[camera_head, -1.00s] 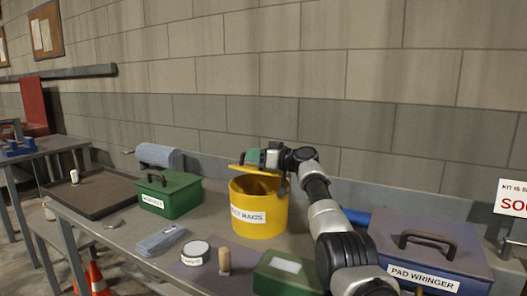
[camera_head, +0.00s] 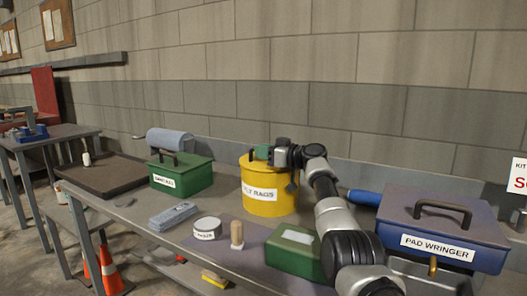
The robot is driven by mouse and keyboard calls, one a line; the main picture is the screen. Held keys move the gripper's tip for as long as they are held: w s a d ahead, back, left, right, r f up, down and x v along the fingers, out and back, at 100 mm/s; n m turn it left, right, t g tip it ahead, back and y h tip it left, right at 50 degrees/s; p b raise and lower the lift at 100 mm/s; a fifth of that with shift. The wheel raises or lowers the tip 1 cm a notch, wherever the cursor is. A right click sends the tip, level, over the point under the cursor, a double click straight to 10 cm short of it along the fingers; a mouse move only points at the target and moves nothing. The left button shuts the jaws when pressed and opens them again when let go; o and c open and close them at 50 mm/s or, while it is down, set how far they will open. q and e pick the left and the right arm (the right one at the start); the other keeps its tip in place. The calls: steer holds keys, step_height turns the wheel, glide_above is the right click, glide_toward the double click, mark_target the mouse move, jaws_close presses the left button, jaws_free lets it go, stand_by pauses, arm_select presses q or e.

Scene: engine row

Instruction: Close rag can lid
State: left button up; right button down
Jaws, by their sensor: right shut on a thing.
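The yellow rag can (camera_head: 270,206) stands on the workbench, its white label partly readable as "RAGS". Its yellow lid (camera_head: 248,161) lies about level on the rim, with no dark opening showing; its right part is hidden behind my gripper. A dark handle stands up at the lid's left side. My right gripper (camera_head: 264,153) is at the top of the can, shut at the lid's handle, with a small green patch at its tip. My right arm comes in from the lower right. My left gripper is not in view.
Left of the can are a green labelled box (camera_head: 180,178), a dark tray (camera_head: 105,178) and a grey cloth (camera_head: 172,215). In front are a round white tin (camera_head: 207,228), a wooden peg (camera_head: 237,234) and a green case (camera_head: 293,257). A blue pad wringer (camera_head: 440,232) stands at the right.

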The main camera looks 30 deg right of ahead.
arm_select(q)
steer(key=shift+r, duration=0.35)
arm_select(e)
steer(key=shift+a+f, duration=0.1)
steer(key=shift+f, duration=0.35)
steer(key=shift+f, duration=0.2)
steer(key=c, duration=1.1)
jaws_free()
steer(key=shift+a, duration=0.1)
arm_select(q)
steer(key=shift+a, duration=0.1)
arm_select(e)
steer(key=shift+r, duration=0.15)
